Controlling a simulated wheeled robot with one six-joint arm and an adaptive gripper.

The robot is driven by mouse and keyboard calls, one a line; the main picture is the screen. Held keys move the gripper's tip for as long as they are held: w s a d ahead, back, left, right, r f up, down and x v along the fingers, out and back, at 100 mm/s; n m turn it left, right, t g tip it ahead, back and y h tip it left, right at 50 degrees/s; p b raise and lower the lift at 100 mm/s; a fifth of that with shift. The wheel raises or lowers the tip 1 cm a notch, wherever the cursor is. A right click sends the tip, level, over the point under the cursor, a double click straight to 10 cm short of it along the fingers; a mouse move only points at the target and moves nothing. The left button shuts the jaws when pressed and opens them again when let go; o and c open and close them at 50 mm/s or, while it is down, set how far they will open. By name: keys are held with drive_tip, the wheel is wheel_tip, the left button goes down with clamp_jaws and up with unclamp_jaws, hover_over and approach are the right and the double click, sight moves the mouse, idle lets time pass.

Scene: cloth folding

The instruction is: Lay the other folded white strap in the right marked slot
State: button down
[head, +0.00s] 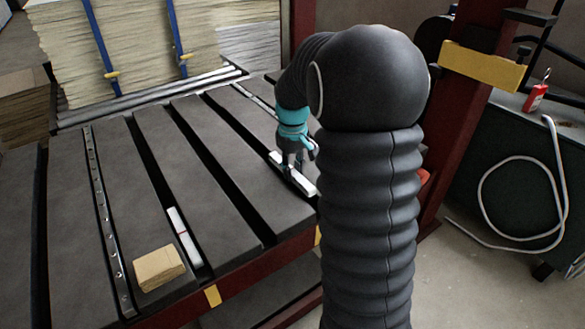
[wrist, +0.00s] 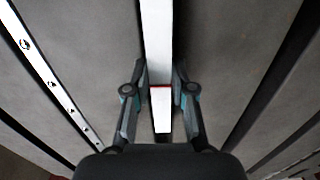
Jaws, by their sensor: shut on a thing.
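One white strap (head: 185,238) with a thin red band lies lengthwise in a dark slot on the left part of the slatted table. The other folded white strap (head: 303,181) is at my gripper (head: 291,160), near the table's right edge. In the wrist view this strap (wrist: 157,45) runs upright through the middle, with a red line across it. My gripper's fingers (wrist: 160,85) stand on either side and are shut on it. I cannot tell whether the strap touches the table. My arm hides part of the table's right side.
The grey slatted table (head: 75,240) has dark slots and a perforated metal strip (head: 105,220). A tan folded stack (head: 158,267) lies at the front left. A tall blue-strapped stack (head: 130,45) stands behind. A red post (head: 465,130) rises at the right.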

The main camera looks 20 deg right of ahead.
sight(293, 171)
idle(0.3)
drive_tip(key=c, duration=0.9)
unclamp_jaws()
drive_tip(key=shift+r, duration=0.15)
drive_tip(key=shift+r+p, duration=3.25)
drive_tip(key=shift+r, duration=0.6)
